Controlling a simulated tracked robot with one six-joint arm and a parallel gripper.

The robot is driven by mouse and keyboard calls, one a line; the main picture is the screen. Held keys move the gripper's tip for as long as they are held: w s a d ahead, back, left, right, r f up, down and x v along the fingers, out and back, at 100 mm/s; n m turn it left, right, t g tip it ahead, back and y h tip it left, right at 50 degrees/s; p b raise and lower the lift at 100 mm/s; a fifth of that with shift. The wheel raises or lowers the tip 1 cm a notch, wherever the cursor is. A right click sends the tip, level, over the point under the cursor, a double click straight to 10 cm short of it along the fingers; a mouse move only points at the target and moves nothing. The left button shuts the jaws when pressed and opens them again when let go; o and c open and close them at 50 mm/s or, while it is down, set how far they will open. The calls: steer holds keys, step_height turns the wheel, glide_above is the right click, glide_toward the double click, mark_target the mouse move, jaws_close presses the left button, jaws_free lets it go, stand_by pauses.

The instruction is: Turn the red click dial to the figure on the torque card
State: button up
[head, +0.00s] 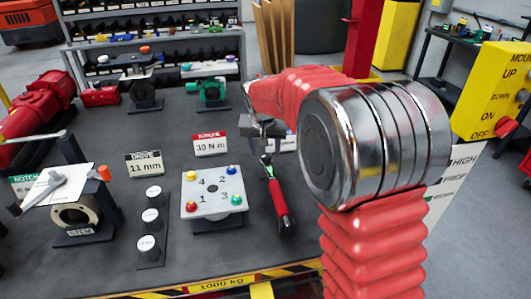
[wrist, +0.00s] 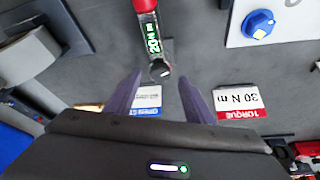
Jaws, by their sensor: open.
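The torque card (head: 210,144) stands on the bench behind the white plate and reads 30 N m. It shows upside down in the wrist view (wrist: 242,100). A wrench with a red grip (head: 278,199) lies on the bench right of that plate. In the wrist view its red end (wrist: 144,5) is cut off by the top edge, and its lit green display (wrist: 151,38) is too small to read surely. I cannot pick out a separate red dial. My gripper (wrist: 159,80) is open and empty, pointing down, with the wrench's round head (wrist: 159,70) between its fingertips in the picture.
The white plate (head: 214,207) with several coloured, numbered knobs sits left of the wrench. A drive card (head: 144,163) reads 11 mm, with several sockets (head: 150,217) in front. A valve part (head: 75,214) stands at left. Bare bench lies in front of the wrench.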

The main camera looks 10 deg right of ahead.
mark_target(266, 157)
steer(key=v, duration=1.1)
steer(key=shift+d+n+y, duration=0.55)
steer(key=shift+d+n, duration=0.25)
steer(key=shift+n, duration=0.75)
steer(key=shift+d+n+y, duration=0.6)
steer(key=shift+d+n, duration=0.2)
steer(key=shift+n, duration=0.7)
steer(key=shift+d+n+y, duration=0.55)
steer(key=shift+d+n, duration=0.25)
steer(key=shift+n, duration=0.75)
steer(key=shift+w, duration=0.1)
steer(key=x, duration=1.3)
steer(key=shift+f, duration=0.35)
